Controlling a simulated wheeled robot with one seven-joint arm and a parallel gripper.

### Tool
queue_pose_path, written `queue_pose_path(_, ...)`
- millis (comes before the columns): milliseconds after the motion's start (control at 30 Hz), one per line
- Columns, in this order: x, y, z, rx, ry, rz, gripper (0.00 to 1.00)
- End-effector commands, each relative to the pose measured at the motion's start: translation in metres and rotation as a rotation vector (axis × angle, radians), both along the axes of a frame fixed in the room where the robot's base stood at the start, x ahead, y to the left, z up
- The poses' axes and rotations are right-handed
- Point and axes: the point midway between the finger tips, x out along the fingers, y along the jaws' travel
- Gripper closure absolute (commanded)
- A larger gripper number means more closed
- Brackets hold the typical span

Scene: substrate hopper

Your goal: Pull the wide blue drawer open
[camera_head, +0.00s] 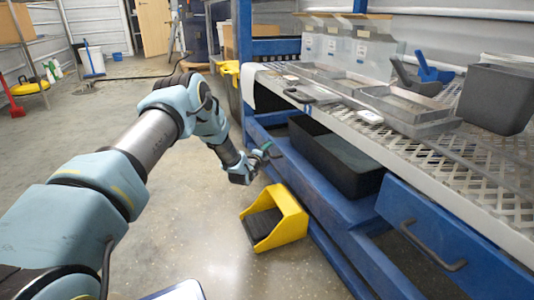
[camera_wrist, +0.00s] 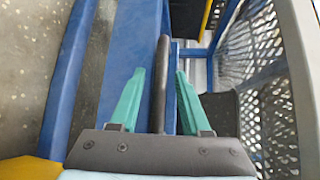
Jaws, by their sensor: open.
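My gripper (camera_head: 266,150) is at the blue front on the left part of the bench. In the wrist view its two green fingers (camera_wrist: 159,75) are apart, one on each side of a dark bar handle (camera_wrist: 158,90). The handle runs lengthwise between them, with a gap showing on both sides. A blue panel (camera_wrist: 126,45) lies behind the handle. Another blue drawer front (camera_head: 455,235) with a dark handle (camera_head: 430,246) is at the right in the head view and looks shut.
A black bin (camera_head: 335,160) sits under the perforated bench top (camera_head: 420,155). A yellow scoop-shaped bin (camera_head: 275,219) stands on the floor below my gripper. Trays and a dark grey tub (camera_head: 497,99) are on the bench. Floor to the left is open.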

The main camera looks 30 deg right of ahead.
Motion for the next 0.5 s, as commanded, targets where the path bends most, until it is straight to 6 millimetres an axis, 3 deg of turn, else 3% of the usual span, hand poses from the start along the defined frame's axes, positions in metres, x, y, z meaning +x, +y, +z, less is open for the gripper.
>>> queue_pose_path(67,-0.0001,0.0001,0.0001,0.0,0.0,0.0,0.54)
queue_pose_path(400,-0.0002,0.0002,0.0,0.0,0.0,0.0,0.93)
queue_pose_path(500,-0.0002,0.0002,0.0,0.0,0.0,0.0,1.0)
